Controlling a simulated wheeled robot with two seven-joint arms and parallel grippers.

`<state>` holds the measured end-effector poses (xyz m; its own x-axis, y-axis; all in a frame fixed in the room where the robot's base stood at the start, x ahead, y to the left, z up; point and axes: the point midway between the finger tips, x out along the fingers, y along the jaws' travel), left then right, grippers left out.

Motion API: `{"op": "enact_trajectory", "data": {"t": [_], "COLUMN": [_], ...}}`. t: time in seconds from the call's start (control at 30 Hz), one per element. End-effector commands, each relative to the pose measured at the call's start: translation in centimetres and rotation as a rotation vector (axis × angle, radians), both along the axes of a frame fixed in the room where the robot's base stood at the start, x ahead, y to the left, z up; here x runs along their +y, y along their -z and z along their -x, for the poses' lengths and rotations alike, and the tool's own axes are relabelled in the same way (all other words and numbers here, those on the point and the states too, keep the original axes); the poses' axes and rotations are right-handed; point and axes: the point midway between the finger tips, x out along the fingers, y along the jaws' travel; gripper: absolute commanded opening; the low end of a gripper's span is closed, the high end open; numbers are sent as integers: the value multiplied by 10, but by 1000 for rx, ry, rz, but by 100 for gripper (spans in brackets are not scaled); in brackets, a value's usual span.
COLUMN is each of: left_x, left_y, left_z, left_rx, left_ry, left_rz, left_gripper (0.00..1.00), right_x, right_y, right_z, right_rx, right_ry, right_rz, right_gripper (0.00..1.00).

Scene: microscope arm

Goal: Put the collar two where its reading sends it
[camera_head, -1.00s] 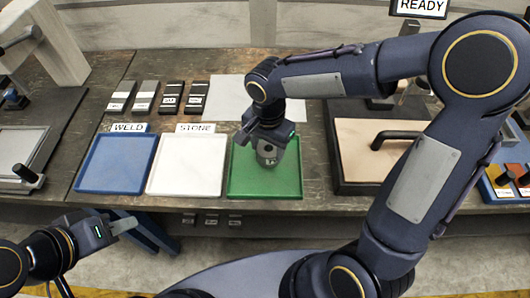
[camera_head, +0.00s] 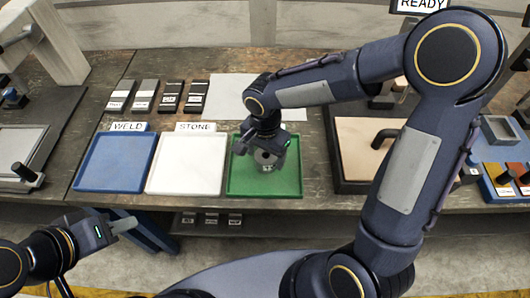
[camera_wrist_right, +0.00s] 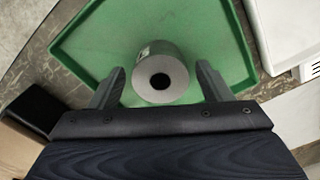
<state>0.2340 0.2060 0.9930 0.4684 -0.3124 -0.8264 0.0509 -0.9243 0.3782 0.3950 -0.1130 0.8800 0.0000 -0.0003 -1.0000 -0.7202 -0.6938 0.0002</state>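The collar, a grey metal cylinder with a round dark bore and a small label (camera_head: 266,165), is at the green tray (camera_head: 236,188). The label is too small to read. In the right wrist view the collar (camera_wrist_right: 178,90) is between the two fingertips, bore towards the camera, with a gap on each side. My right gripper (camera_head: 265,150) is open over the green tray (camera_wrist_right: 98,45). My left gripper (camera_head: 128,225) is low at the left, in front of the table and away from the trays; its finger opening is unclear.
A blue tray marked WELD (camera_head: 113,165) and a white tray marked STONE (camera_head: 185,165) stand left of the green one. Several labelled blocks (camera_head: 170,96) and a pale sheet (camera_head: 240,90) lie behind. A dark-framed board with a handle (camera_head: 365,150) is right. A READY sign (camera_head: 420,5) hangs above.

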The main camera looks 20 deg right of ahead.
Motion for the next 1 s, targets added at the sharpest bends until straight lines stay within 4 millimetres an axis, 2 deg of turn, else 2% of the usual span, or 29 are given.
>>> {"op": "enact_trajectory", "data": {"t": [0.27, 0.4, 0.47, 0.8, 1.0], "left_x": [0, 0, 0, 0, 0], "left_y": [-1, -5, -5, -8, -9], "left_z": [0, 0, 0, 0, 0], "left_rx": [0, 0, 0, 0, 0], "left_ry": [0, 0, 0, 0, 0], "left_rz": [0, 0, 0, 0, 0], "left_gripper": [36, 36, 36, 36, 36], "right_x": [0, 0, 0, 1, 1], "right_y": [-1, -9, -18, -90, -117], "right_z": [0, -1, -1, -1, 0], "right_rx": [0, -2, -6, -5, -2], "right_ry": [0, 0, 1, 0, -1], "right_rz": [0, -1, -2, -2, -1], "right_gripper": [74, 74, 74, 74, 74]}}
